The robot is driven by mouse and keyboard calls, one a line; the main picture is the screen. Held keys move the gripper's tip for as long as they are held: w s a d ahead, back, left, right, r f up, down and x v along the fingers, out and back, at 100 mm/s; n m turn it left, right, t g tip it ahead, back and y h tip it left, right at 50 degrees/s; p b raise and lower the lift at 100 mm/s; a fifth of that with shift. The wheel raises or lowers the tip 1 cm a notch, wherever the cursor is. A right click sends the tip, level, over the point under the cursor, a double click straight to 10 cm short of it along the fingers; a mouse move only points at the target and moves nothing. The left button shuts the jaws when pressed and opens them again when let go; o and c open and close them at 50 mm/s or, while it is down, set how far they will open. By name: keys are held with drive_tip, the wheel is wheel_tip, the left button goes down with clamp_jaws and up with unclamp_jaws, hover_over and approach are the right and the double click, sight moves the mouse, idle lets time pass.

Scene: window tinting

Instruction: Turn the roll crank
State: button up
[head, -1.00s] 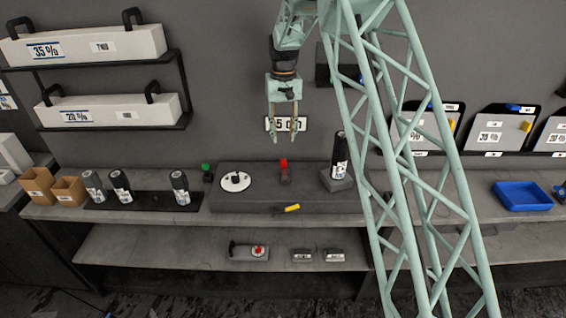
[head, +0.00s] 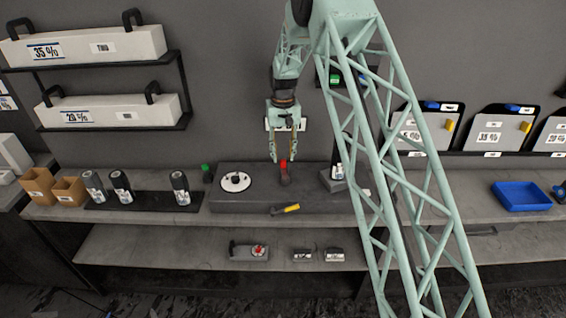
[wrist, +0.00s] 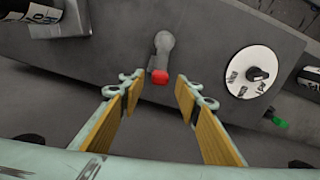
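A grey crank (head: 285,177) with a red end stands on the dark grey box on the bench. It also shows in the wrist view (wrist: 164,45), with its red knob (wrist: 159,77) pointing towards my gripper. My gripper (head: 284,160) is open and empty, directly above the crank. In the wrist view, the fingertips (wrist: 160,88) lie on either side of the red knob, with clear gaps on both sides. I cannot tell how far above the knob they are.
A white dial (head: 235,182) with a black knob is left of the crank, near a green knob (head: 207,172). A yellow-handled tool (head: 291,208) lies at the box front.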

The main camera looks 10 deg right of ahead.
sight(283, 160)
drive_tip(key=shift+f, duration=1.95)
drive_tip(key=shift+c, duration=0.4)
clamp_jaws()
